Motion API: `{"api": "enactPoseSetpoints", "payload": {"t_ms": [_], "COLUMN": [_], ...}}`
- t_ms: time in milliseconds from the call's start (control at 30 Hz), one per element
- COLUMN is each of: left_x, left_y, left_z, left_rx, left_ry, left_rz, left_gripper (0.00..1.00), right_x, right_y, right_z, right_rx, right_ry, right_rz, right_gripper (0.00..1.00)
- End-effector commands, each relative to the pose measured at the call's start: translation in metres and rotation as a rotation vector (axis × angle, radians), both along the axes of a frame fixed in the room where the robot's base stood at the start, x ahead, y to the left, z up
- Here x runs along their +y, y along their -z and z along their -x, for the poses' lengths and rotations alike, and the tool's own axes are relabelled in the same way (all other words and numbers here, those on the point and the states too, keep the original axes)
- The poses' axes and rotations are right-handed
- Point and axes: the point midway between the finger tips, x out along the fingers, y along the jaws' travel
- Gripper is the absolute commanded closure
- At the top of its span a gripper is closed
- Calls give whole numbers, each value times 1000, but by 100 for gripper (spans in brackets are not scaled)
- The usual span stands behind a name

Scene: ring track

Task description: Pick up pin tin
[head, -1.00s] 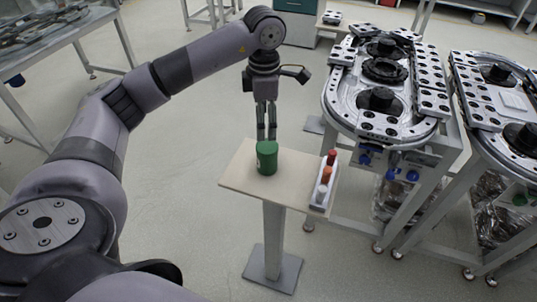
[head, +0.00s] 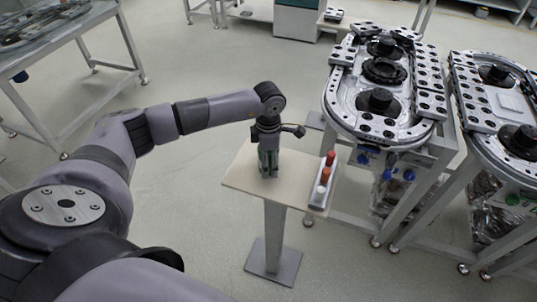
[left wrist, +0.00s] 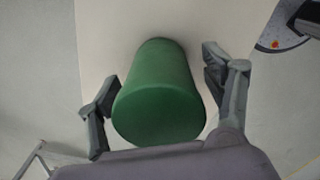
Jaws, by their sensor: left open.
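The pin tin is a green cylinder standing upright on a small beige pedestal table (head: 240,178). In the head view the tin (head: 268,170) is mostly hidden behind my left gripper (head: 269,166), which points straight down over it. In the left wrist view the tin (left wrist: 160,95) sits between the two fingers of the open left gripper (left wrist: 160,90). A gap shows between the tin and each finger. My right gripper is out of view.
A white rack (head: 322,192) with red, orange and white capped items is fixed at the table's right edge. A ring track machine (head: 345,90) stands close on the right, with another beyond it.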

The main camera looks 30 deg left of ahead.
Motion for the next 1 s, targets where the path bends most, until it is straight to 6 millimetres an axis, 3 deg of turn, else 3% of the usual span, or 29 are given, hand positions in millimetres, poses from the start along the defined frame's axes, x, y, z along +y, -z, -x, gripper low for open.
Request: {"api": "enactPoseSetpoints", "payload": {"t_ms": [267, 1000], "left_x": [0, 1], "left_y": [5, 4], "left_z": [0, 0], "left_rx": [-1, -1], "left_ry": [0, 0], "left_rz": [-1, -1], "left_gripper": [26, 74], "right_x": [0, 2], "right_y": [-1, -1], "right_z": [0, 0], "right_rx": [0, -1], "right_ry": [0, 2], "right_rz": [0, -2], "right_gripper": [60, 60]}}
